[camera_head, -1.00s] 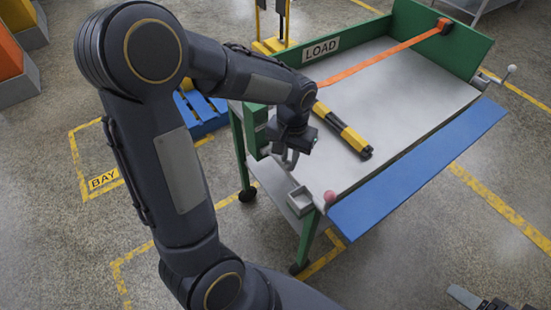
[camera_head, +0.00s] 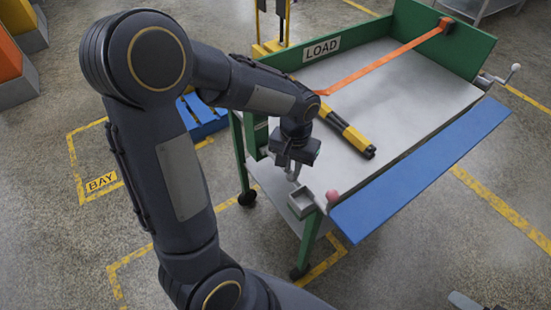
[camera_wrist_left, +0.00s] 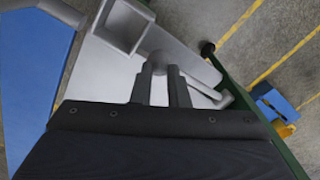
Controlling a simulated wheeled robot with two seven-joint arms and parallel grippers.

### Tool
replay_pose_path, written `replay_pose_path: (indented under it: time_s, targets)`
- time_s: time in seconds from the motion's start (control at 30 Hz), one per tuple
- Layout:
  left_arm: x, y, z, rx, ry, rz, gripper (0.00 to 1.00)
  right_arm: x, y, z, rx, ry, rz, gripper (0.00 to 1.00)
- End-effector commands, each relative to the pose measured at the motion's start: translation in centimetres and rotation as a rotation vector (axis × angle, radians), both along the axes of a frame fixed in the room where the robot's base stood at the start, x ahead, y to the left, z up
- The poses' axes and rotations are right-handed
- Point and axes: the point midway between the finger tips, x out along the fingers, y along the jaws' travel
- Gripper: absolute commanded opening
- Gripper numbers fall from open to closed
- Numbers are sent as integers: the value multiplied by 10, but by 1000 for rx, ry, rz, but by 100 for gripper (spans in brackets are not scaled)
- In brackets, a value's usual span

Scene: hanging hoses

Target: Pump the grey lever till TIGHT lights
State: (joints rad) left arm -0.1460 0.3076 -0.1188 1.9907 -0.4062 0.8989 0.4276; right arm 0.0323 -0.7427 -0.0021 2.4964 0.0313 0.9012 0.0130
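My left gripper (camera_head: 293,172) is at the near left corner of the green LOAD bench (camera_head: 400,85), pointing down. In the left wrist view its two fingers (camera_wrist_left: 161,72) stand close together, with a grey rounded end, seemingly of the grey lever (camera_wrist_left: 157,61), between their tips. The gripper looks shut on it. The rest of the lever is hard to make out; a grey rod runs off to the right. In the head view the lever is hidden by the gripper. No TIGHT light can be made out. Part of my right gripper (camera_head: 465,301) shows at the bottom edge.
A square grey cup (camera_head: 301,203) and a pink-knobbed handle (camera_head: 332,197) are close to the gripper. An orange strap (camera_head: 385,57) crosses the bench top, where a yellow-black bar (camera_head: 346,132) lies. A blue flap (camera_head: 425,165) runs along the bench's near right side.

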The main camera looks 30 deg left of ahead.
Motion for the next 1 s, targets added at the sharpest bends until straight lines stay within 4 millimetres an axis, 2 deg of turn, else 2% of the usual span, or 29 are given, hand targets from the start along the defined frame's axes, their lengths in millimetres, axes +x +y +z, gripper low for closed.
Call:
replay_pose_path:
  time_s: [0.43, 0.73, 1.0]
  targets:
    - [-1, -1, -6, 1, 2, 0, 13, 0, 0, -4, 0, 0, 0, 72]
    - [-1, -2, -26, 0, 2, 0, 13, 0, 0, -21, 0, 0, 0, 72]
    - [0, -1, -10, 0, 0, 0, 13, 0, 0, -7, 0, 0, 0, 72]
